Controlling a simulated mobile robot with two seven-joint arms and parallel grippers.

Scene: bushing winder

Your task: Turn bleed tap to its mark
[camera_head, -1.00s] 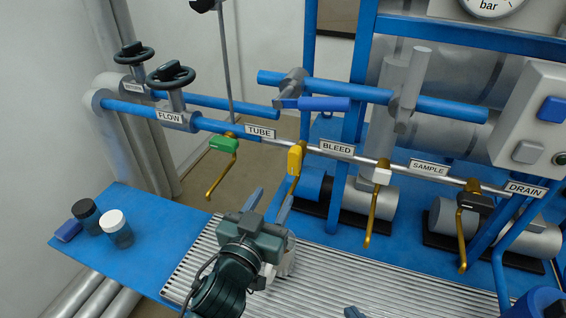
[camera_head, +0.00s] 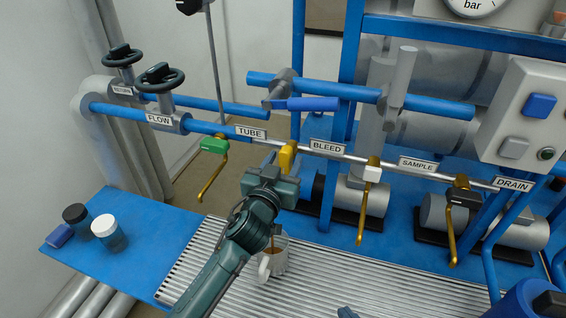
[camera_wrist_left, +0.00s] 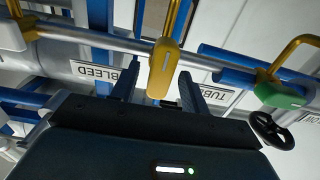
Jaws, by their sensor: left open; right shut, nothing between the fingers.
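The yellow-handled tap (camera_head: 288,155) sits on the pipe between the TUBE and BLEED labels (camera_head: 327,148). My left gripper (camera_head: 279,168) is open at this tap, seen from behind, and hides its lower part. In the left wrist view the yellow handle (camera_wrist_left: 165,68) shows between and just beyond the two open fingers (camera_wrist_left: 158,88); I cannot tell whether they touch it.
A white mug (camera_head: 278,262) stands on the slatted tray (camera_head: 330,282) below my left gripper, with a brown streak at its mouth. The green tap (camera_head: 214,145) is to the left; the white tap (camera_head: 372,174) and black tap (camera_head: 464,197) are to the right. Two jars stand far left.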

